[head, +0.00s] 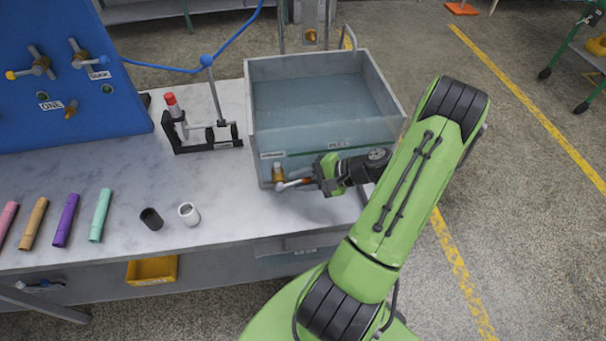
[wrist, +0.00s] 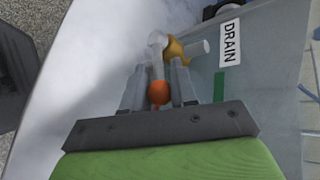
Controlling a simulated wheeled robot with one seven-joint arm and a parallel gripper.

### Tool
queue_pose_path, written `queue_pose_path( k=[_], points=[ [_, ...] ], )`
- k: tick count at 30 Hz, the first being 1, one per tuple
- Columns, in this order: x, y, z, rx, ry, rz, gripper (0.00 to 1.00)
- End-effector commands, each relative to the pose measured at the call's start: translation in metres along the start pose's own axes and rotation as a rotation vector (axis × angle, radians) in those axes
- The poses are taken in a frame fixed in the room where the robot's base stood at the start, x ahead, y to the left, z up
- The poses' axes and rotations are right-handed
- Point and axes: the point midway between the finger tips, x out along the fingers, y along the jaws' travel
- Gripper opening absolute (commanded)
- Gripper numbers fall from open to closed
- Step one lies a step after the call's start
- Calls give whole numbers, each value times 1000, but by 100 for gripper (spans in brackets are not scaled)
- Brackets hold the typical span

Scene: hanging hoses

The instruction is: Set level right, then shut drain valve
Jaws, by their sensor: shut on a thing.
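The clear-walled tank (head: 325,60) stands on the bench and holds bluish water. The drain valve (head: 278,173) is a brass fitting low on its front wall, beside a small label. In the wrist view the brass valve body (wrist: 177,52) sits next to the DRAIN label (wrist: 229,42). A green mark (wrist: 219,86) shows on the wall below the label.
A blue panel (head: 70,90) with valves stands at the left. A black stand (head: 205,140) with a blue-knobbed rod is left of the tank. Coloured tubes (head: 66,220) and two small cups (head: 189,213) lie along the bench front. The floor right of the bench is open.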

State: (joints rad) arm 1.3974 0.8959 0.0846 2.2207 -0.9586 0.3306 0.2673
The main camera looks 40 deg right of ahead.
Motion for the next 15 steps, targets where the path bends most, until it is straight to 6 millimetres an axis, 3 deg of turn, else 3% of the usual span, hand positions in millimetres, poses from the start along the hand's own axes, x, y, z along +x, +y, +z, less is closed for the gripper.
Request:
queue_pose_path(
  k=[8, 9, 13, 15],
  points=[
    [1, -1, 3, -5, -6, 3, 0],
    [1, -1, 3, -5, -6, 2, 28],
    [1, -1, 2, -5, -4, 3, 48],
    [1, -1, 2, -5, -3, 3, 48]
  ],
)
